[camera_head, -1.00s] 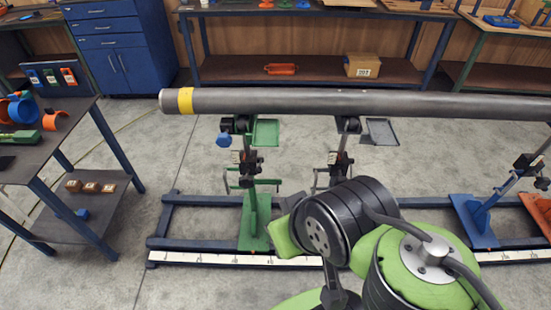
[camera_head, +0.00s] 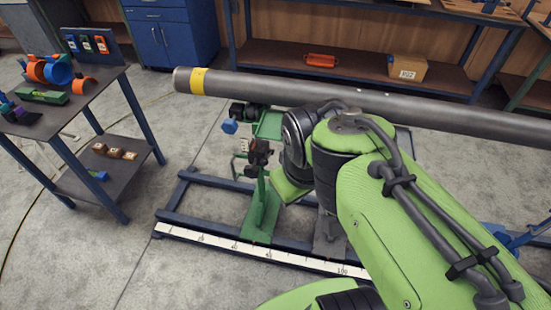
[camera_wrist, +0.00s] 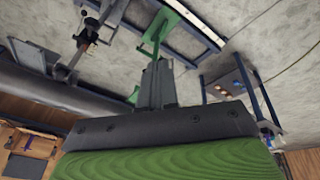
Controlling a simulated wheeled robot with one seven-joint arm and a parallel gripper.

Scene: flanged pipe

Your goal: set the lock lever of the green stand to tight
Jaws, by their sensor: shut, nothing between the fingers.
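The green stand (camera_head: 262,212) rises from the floor rail in the head view, under the grey pipe (camera_head: 330,92). Its dark clamp block (camera_head: 259,152) sits partway up the post, and a blue knob (camera_head: 230,126) shows near its top. I cannot make out the lock lever or its setting. My gripper (camera_wrist: 157,68) is shut and empty in the wrist view. Its fingers point toward the green stand (camera_wrist: 168,22) and cover part of it; I cannot tell whether they touch. In the head view my arm hides my gripper and part of the stand's right side.
A grey stand (camera_head: 328,235) is close on the right, partly behind my arm. The floor rail carries a white scale (camera_head: 240,247). A side table (camera_head: 85,100) stands at left, and a workbench (camera_head: 350,78) stands behind. Open floor lies between table and rail.

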